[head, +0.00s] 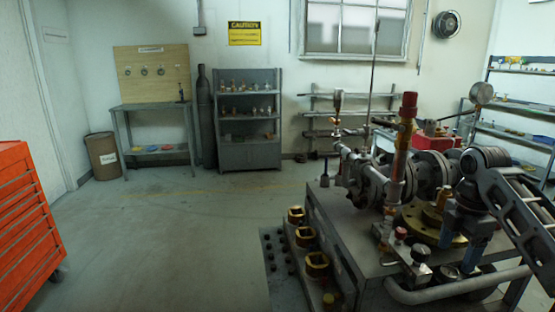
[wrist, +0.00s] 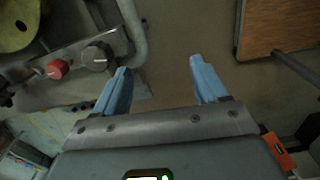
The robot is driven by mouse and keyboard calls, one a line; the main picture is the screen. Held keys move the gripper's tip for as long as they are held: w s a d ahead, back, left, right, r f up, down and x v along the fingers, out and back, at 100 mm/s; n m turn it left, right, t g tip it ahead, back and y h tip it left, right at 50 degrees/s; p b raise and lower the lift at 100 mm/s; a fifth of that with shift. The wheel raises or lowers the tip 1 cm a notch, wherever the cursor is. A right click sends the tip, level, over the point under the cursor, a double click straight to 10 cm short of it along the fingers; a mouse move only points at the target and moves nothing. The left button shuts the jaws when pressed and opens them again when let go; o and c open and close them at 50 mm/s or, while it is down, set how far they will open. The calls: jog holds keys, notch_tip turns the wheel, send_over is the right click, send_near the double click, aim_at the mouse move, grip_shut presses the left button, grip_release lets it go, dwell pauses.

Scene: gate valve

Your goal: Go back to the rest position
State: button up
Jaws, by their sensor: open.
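My gripper (wrist: 158,82) is open and empty in the wrist view, its two blue fingers apart with bare floor between and beyond them. In the head view my gripper (head: 462,232) hangs from my arm at the right, in front of the valve assembly. The gate valve assembly (head: 425,170) of grey flanged pipes stands on a grey metal bench (head: 350,250), with a red upright stem (head: 406,120). In the wrist view a red knob (wrist: 57,69) and a black knob (wrist: 97,56) lie left of the fingers. I see no contact with them.
A curved grey rail (head: 450,291) runs along the bench's front. An orange tool cabinet (head: 25,225) stands at the far left. A grey shelf (head: 250,120) and a workbench (head: 150,105) stand by the back wall. The floor at left centre is clear. A wooden-topped surface (wrist: 275,28) is upper right in the wrist view.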

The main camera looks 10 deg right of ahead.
jog(key=s+a+f+m+t+y, duration=0.1)
jog(key=a+f+m+t, duration=0.1)
jog(key=a+f, duration=0.65)
jog(key=s+a+f+m+t+y, duration=0.1)
jog(key=a+f+m+t+y, duration=0.1)
jog(key=a+f, duration=0.65)
jog(key=s+a+f+m+t, duration=0.35)
jog(key=s+a+m, duration=0.25)
jog(key=s+a, duration=0.7)
jog(key=s+r+m+t+h, duration=0.1)
jog(key=s+r+m+t, duration=0.15)
jog(key=s, duration=0.65)
jog(key=s+r+m+t+h, duration=0.1)
jog(key=s+r+m+t, duration=0.15)
jog(key=s, duration=0.75)
jog(key=s+d+r+m+t+h, duration=0.1)
jog(key=s+d+r, duration=0.3)
jog(key=s+r, duration=0.9)
jog(key=shift+d+r+m+t, duration=0.4)
jog(key=shift+r+m+t, duration=0.35)
jog(key=shift+r, duration=0.1)
